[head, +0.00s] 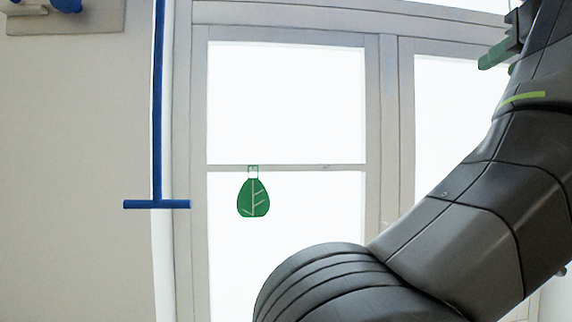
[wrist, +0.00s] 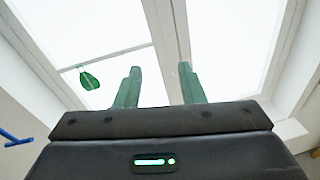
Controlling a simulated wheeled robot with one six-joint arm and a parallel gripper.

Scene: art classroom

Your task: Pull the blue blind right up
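A long thin blue rod or cord (head: 158,100) hangs down the wall beside the window frame, left in the head view. It ends in a blue crossbar handle (head: 140,204). A blue bar end, seemingly this handle, shows at the left edge of the wrist view (wrist: 15,139). No blue blind sheet shows in either view. My gripper (wrist: 159,85) has two green fingers spread wide apart with nothing between them. In the head view it is at the upper right (head: 495,54), far right of the blue handle and partly hidden by my arm.
A bright window with a pale frame (head: 375,120) fills the middle. A green leaf-shaped ornament (head: 253,198) hangs against it and also shows in the wrist view (wrist: 89,79). A grey wall board (head: 90,20) with blue parts is at top left.

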